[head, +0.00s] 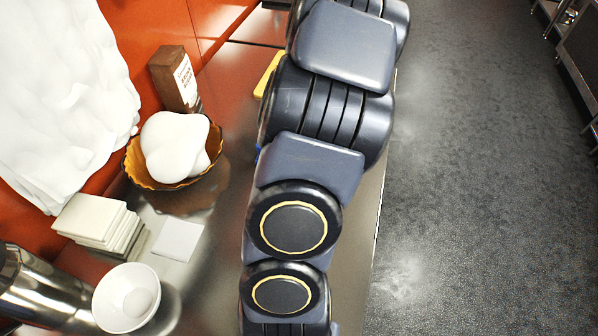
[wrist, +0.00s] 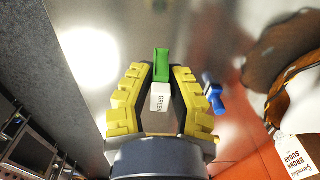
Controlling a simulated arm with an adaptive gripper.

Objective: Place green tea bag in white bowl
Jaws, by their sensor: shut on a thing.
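The green tea bag, with a green top (wrist: 162,66) and a white part printed "GREEN", is between the yellow fingers of my gripper (wrist: 161,88) in the wrist view. The fingers are shut on it. The table surface shows beyond it. In the head view my arm hides the tea bag and most or all of the gripper.
A blue item (wrist: 212,92) lies right of my fingers. A brown bowl (head: 133,168) holding white lumps and a brown sugar box (head: 174,78) stand left of my arm. White square stacks (head: 95,222), a flat white square (head: 178,240) and a metal container (head: 40,290) are near the white bowl.

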